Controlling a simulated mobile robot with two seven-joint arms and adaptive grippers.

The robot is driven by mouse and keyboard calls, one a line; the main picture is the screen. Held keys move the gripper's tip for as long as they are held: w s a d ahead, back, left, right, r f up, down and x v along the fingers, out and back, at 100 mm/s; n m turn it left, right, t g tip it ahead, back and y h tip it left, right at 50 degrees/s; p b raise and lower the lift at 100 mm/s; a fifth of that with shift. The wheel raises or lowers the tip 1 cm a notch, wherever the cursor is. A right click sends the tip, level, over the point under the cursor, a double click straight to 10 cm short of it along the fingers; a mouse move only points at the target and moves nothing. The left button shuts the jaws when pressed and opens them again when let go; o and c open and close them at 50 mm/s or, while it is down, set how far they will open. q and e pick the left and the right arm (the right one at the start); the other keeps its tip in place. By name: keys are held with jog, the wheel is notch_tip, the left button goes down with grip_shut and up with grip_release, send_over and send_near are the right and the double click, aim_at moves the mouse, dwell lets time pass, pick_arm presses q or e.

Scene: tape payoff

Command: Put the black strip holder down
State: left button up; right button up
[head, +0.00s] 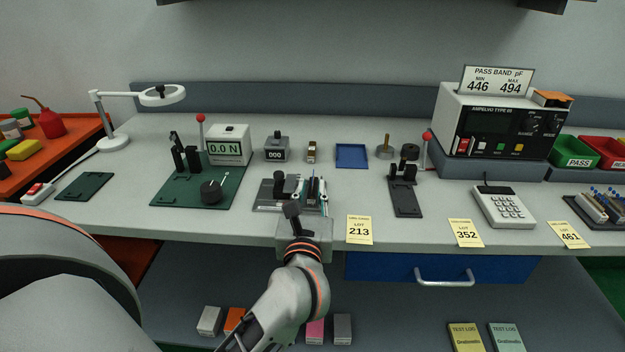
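My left gripper (292,210) reaches in over the front edge of the bench, its dark fingers in front of a small fixture. The fixture has a dark grey base plate (268,208), a black block (278,185) and upright pale and teal strips (315,190). I cannot tell which black piece is the strip holder, or whether one is between my fingers. The wrist and fingers hide part of the fixture's front, and whether they touch it is unclear. My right gripper is not in view.
A green plate (165,196) with a force gauge (228,146) stands left, a black lever press (404,190) right. A blue tray (352,156) lies behind. Yellow lot card 213 (359,230) is at the front edge. Bare bench (345,195) lies between fixture and press.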

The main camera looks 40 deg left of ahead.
pick_arm(q)
jog(key=v, duration=0.6)
jog(key=shift+s, duration=0.1)
jog(key=shift+s+r+m+t+y, duration=0.15)
jog(key=shift+s+r+m+t, duration=0.1)
jog(key=shift+m, duration=0.35)
jog(key=shift+s+r+m+t+y, duration=0.15)
jog(key=shift+r+m+t, duration=0.1)
jog(key=shift+m, duration=0.35)
jog(key=s+d+f+m+t+h, duration=0.15)
jog(key=d+f+m+h, duration=0.5)
jog(key=m, duration=0.85)
jog(key=s+d+f+m+t+h, duration=0.15)
jog(key=d+f+m+h, duration=0.45)
jog(key=m, duration=0.9)
jog(key=s+a+f+m+g, duration=0.1)
jog(key=s+f+m+g, duration=0.2)
jog(key=f+m, duration=0.2)
jog(key=s+f+m+g, duration=0.3)
jog(key=s+f+m, duration=0.1)
jog(key=f, duration=0.7)
jog(key=s+a+f+m+g, duration=0.1)
jog(key=s+f+m, duration=0.3)
jog(key=f, duration=0.4)
jog(key=shift+a+f+m+g, duration=0.15)
jog(key=shift+a+m+g, duration=0.15)
jog(key=shift+m+g, duration=0.55)
jog(key=shift+y, duration=0.25)
